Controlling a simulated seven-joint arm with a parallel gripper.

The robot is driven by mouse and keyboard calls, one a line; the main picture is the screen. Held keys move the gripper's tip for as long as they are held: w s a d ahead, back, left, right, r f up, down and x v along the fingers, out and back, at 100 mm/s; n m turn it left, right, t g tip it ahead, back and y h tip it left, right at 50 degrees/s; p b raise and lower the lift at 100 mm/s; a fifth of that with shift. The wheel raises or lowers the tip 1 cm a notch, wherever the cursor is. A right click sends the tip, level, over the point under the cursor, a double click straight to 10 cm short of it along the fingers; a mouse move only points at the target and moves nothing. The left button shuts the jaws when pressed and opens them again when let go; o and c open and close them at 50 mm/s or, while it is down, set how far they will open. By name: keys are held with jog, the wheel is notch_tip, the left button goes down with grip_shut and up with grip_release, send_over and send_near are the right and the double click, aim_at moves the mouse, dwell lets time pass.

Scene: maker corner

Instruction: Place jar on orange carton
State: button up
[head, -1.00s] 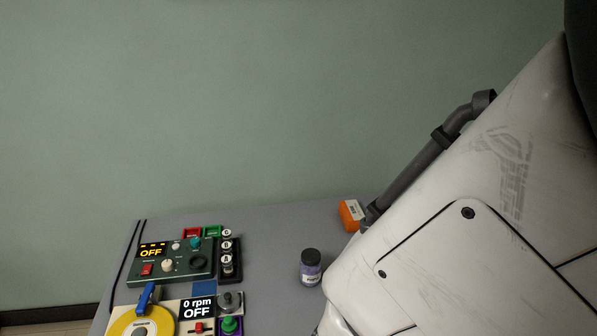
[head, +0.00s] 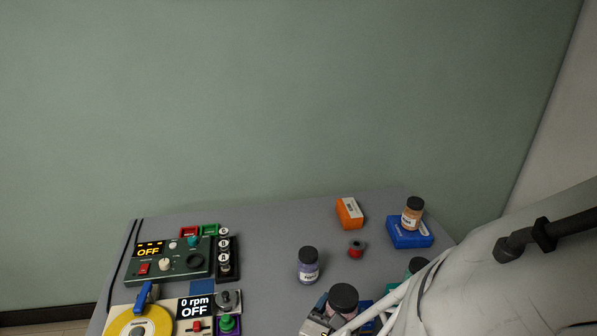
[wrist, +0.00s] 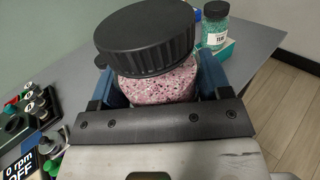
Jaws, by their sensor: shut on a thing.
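The orange carton (head: 349,212) lies near the back of the table in the head view, with nothing on it. My gripper (wrist: 155,85) is shut on a jar with a black lid (wrist: 148,38) and pink speckled contents. Its fingers are on both sides of the jar body. In the head view the jar's lid (head: 343,297) shows at the front of the table, nearer than the carton, with much of its body hidden by my gripper. The carton is not identifiable in the wrist view.
A purple jar (head: 308,266) stands between the held jar and control panel (head: 168,262). A red spool-like item (head: 357,249) lies before the carton. An orange-filled jar (head: 411,215) stands on a blue box (head: 409,239). A teal jar (wrist: 215,27) stands nearby.

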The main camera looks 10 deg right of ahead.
jog(key=shift+w+r, duration=0.1)
jog(key=shift+w, duration=0.6)
jog(key=w+d, duration=0.3)
jog(key=w, duration=0.6)
jog(key=w+d, duration=0.3)
jog(key=w, duration=0.6)
jog(key=w+d, duration=0.4)
jog(key=w, duration=0.5)
jog(key=w+d+h, duration=0.1)
jog(key=w+d, duration=0.6)
jog(key=d, duration=0.1)
jog(key=shift+m+g, duration=0.4)
notch_tip(320, 180, down, 5)
jog(key=shift+f, duration=0.15)
jog(key=shift+w, duration=0.1)
jog(key=w+d, duration=0.1)
jog(key=w, duration=0.4)
jog(key=w+d+f, duration=0.1)
jog(key=w, duration=0.3)
jog(key=w+d, duration=0.1)
jog(key=w, duration=0.4)
jog(key=shift+w+d+f, duration=0.2)
jog(key=shift+w+d, duration=0.1)
jog(key=shift+d, duration=0.05)
jog(key=shift+w, duration=0.1)
